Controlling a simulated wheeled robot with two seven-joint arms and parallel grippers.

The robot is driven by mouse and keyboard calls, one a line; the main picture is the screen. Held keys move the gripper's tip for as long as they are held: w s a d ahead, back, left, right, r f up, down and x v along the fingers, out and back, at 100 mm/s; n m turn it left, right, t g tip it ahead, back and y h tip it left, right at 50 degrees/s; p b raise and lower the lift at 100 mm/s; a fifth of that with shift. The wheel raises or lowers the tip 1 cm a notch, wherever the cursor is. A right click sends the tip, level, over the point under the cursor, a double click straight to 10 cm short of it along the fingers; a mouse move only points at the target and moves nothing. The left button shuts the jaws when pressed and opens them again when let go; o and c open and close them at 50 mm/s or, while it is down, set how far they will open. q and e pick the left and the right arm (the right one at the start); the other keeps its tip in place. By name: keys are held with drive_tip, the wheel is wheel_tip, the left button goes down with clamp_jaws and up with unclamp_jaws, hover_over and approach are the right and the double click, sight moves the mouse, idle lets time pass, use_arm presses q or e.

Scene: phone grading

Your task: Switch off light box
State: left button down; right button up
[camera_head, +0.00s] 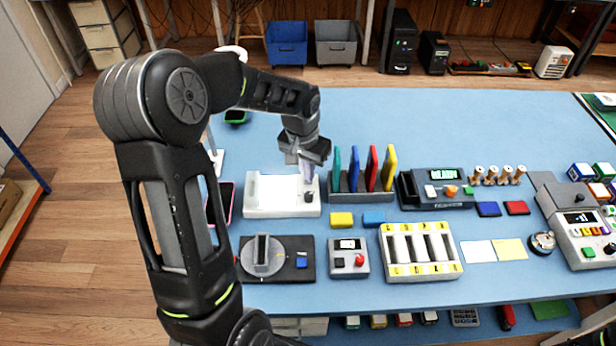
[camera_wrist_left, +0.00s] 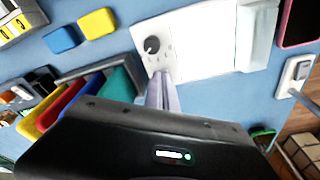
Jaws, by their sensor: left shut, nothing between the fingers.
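The light box (camera_head: 260,211) is a white, low box on the blue table, with a pale bright top panel and a dark round knob (camera_head: 309,197) at its right end. In the left wrist view the light box (camera_wrist_left: 200,48) lies ahead of the fingers, with its knob (camera_wrist_left: 152,44) and small marks on the white face. My left gripper (camera_head: 308,178) is shut and empty, pointing down over the knob end of the box. In the wrist view its fingertips (camera_wrist_left: 160,78) are close to the knob; I cannot tell whether they touch the box. My right gripper is out of view.
A rack of colored plates (camera_head: 362,197) stands just right of my left gripper. A phone (camera_head: 219,203) lies left of the box. A dial unit (camera_head: 300,246) and a small red-button box (camera_head: 348,257) sit in front.

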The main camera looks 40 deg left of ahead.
use_arm(q)
drive_tip(key=shift+f+b, duration=0.8)
drive_tip(key=shift+f, duration=0.2)
idle(0.9)
wheel_tip(320, 180, up, 7)
drive_tip(key=p, duration=0.4)
drive_tip(key=shift+p, duration=0.4)
idle(0.6)
